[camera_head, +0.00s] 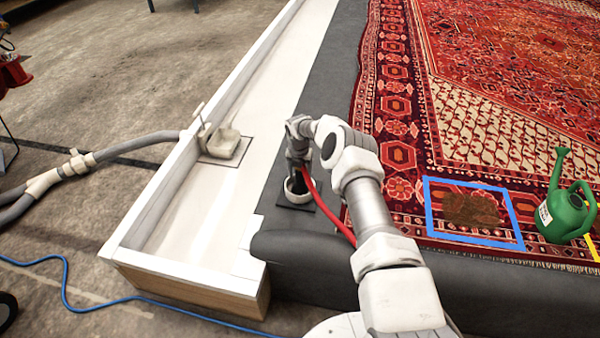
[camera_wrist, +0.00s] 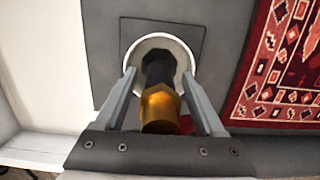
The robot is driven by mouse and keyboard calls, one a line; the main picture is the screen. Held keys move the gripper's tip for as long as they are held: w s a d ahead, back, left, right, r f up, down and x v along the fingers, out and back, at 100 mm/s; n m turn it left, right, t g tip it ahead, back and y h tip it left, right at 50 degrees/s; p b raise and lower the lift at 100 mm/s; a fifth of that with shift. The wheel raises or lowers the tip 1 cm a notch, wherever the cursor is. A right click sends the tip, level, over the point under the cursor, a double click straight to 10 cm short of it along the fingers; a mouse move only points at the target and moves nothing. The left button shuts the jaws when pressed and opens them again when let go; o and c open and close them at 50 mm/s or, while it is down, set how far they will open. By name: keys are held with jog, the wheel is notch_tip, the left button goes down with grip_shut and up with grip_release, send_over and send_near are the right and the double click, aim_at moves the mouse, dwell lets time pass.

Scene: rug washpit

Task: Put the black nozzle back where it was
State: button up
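The black nozzle (camera_wrist: 159,68) with its brass collar (camera_wrist: 160,105) points into a round white holder (camera_wrist: 135,50) in the wrist view. The holder also shows in the head view (camera_head: 291,197), on a dark square pad. My gripper (camera_wrist: 160,74) is directly over the holder, with one finger on each side of the nozzle. Narrow gaps show between the fingers and the nozzle, so the gripper looks open. A red hose (camera_head: 330,212) runs from the gripper area down along my arm. The nozzle's tip inside the holder is hidden.
A white-walled trough (camera_head: 185,215) with a grey hose (camera_head: 120,150) lies to the left. A patterned rug (camera_head: 480,110), a blue frame (camera_head: 428,205) around a brown stain (camera_head: 470,210), and a green watering can (camera_head: 565,212) are to the right.

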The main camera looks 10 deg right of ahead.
jog(key=shift+r, duration=0.1)
jog(key=r+p, duration=0.1)
jog(key=r, duration=0.3)
jog(key=s+r+p, duration=0.1)
jog(key=r+p, duration=0.1)
jog(key=r, duration=0.2)
jog(key=r+p, duration=0.1)
jog(key=r, duration=0.3)
jog(key=shift+s+a, duration=0.2)
jog(key=shift+a, duration=0.1)
jog(key=s+a+r+m+t, duration=0.1)
jog(key=s+r+m, duration=0.3)
jog(key=r, duration=0.8)
jog(key=s+r+m, duration=0.3)
jog(key=r+m, duration=0.2)
jog(key=r, duration=0.8)
jog(key=s+r+m+t+h, duration=0.1)
jog(key=s+r+m, duration=0.7)
jog(key=s+r, duration=0.45)
jog(key=s+d+r+m+t+y, duration=0.1)
jog(key=s+m+t, duration=0.1)
jog(key=s+m, duration=1.2)
jog(key=s, duration=1)
jog(key=shift+s+d+m+y, duration=0.25)
jog(key=shift+s+m+y, duration=0.05)
jog(key=shift+s, duration=0.1)
